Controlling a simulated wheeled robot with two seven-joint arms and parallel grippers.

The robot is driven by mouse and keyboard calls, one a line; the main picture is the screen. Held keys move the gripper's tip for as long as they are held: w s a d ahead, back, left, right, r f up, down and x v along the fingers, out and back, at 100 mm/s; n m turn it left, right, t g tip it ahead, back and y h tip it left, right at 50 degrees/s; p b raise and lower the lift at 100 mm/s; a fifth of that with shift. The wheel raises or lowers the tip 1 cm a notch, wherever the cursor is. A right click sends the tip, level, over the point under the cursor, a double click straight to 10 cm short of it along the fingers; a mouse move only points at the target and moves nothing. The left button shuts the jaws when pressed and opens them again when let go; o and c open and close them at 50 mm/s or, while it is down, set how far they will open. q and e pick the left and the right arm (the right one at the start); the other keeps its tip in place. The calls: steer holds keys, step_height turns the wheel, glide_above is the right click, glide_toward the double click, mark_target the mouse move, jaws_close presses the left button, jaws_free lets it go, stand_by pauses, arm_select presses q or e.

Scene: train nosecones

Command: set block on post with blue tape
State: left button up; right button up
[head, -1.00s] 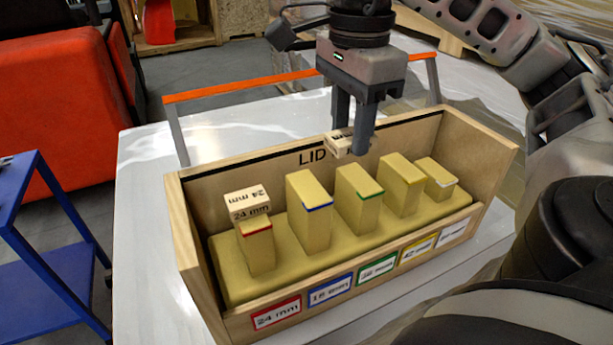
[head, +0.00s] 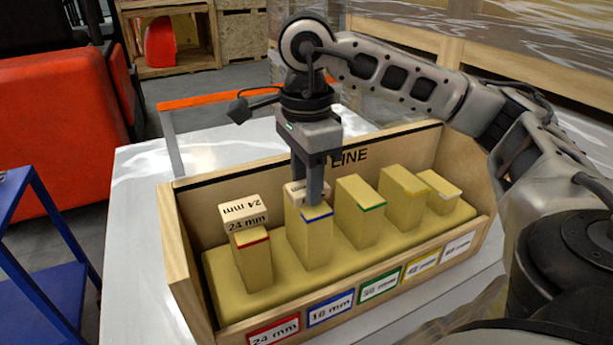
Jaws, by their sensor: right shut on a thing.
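The post with blue tape (head: 313,240) stands second from the left in a wooden box (head: 178,245). Its front label reads 16 mm. My right gripper (head: 309,198) is shut on a small pale wooden block (head: 293,193). The block is at the top of the blue-taped post, behind the blue edge. One finger hides part of the block, and I cannot tell whether it touches the post. Another block (head: 243,212), marked 24 mm, sits on the post with red tape (head: 253,262). My left gripper is out of view.
Posts with green (head: 362,217), yellow (head: 402,200) and white tape (head: 440,200) stand bare to the right. The box's back wall rises close behind the posts. An orange rail (head: 205,101) runs behind the box. A blue cart (head: 45,250) stands at the left.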

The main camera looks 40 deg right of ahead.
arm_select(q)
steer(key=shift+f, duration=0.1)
arm_select(e)
steer(key=shift+f, duration=0.1)
steer(key=shift+f, duration=0.15)
steer(key=o, duration=1)
steer(key=shift+c, duration=0.2)
steer(key=shift+r, duration=0.2)
steer(key=shift+r, duration=0.25)
arm_select(q)
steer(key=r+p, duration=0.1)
steer(key=p, duration=0.1)
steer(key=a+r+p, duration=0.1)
steer(key=p, duration=0.2)
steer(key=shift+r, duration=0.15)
arm_select(e)
step_height(320, 180, up, 12)
steer(key=shift+f, duration=0.15)
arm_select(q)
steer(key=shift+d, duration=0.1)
